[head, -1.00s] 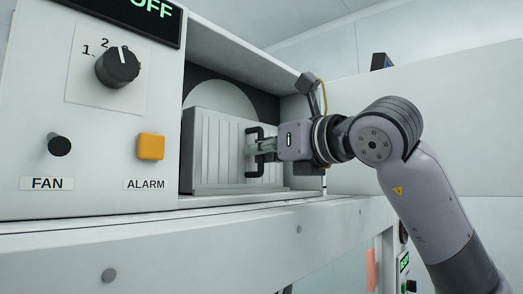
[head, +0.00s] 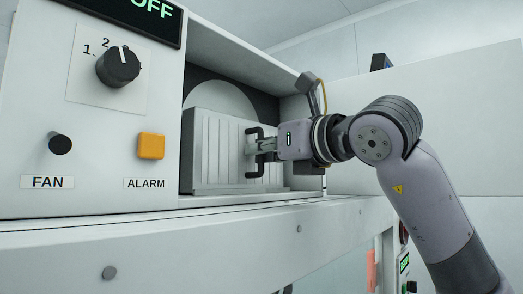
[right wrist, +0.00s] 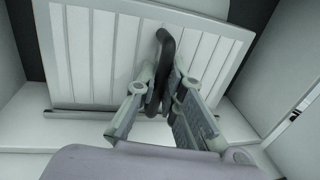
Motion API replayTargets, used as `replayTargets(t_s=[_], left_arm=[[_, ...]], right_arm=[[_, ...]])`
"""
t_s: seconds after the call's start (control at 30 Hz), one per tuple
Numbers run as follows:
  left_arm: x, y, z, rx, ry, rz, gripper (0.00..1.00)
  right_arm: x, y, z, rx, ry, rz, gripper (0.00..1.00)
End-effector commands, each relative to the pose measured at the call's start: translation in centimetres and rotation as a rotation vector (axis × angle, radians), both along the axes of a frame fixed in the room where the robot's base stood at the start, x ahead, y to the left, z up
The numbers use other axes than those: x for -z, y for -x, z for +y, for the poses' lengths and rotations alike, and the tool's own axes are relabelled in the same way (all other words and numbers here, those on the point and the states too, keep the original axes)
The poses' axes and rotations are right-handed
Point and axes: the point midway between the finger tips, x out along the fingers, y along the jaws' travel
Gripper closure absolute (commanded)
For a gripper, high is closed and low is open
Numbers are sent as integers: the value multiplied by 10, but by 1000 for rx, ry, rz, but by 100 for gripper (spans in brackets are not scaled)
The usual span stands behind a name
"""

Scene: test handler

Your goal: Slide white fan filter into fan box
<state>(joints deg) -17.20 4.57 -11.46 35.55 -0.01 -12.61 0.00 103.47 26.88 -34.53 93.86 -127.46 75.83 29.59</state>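The white fan filter (head: 215,150) is a ribbed pale panel with a dark handle (head: 262,170). It stands upright in the opening of the fan box (head: 232,52), in front of a dark back wall with a pale round disc. The filter fills much of the right wrist view (right wrist: 95,60), its handle (right wrist: 166,45) running between my fingers. My right gripper (head: 262,145) reaches in from the right. Its fingers, also in the right wrist view (right wrist: 162,85), lie on both sides of the handle and appear closed on it. My left gripper is not in view.
On the left, the front panel holds a rotary knob (head: 118,67), a black FAN knob (head: 60,145) and an orange ALARM button (head: 151,146). A ledge (head: 200,240) runs below the opening. A pale side panel (head: 440,120) stands behind my arm.

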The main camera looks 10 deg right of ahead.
Motion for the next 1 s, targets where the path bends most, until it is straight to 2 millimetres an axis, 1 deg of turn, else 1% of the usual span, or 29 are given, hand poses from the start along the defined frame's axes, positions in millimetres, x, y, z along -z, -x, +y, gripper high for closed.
replayTargets(t_s=[0.03, 0.33, 0.67, 0.77, 0.83, 1.0], left_arm=[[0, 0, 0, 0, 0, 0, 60], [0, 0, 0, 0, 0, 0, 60], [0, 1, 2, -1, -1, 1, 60], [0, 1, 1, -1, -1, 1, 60], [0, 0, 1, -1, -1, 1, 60], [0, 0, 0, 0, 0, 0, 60]], right_arm=[[-1, 1, 0, 0, -1, -3, 88], [0, 0, 0, 0, 0, -1, 68], [1, 2, -1, 0, 1, 2, 68], [0, 10, -5, -1, 1, 0, 68], [0, 21, -11, 2, 1, -3, 68], [0, 54, -28, 2, 0, -4, 68]])
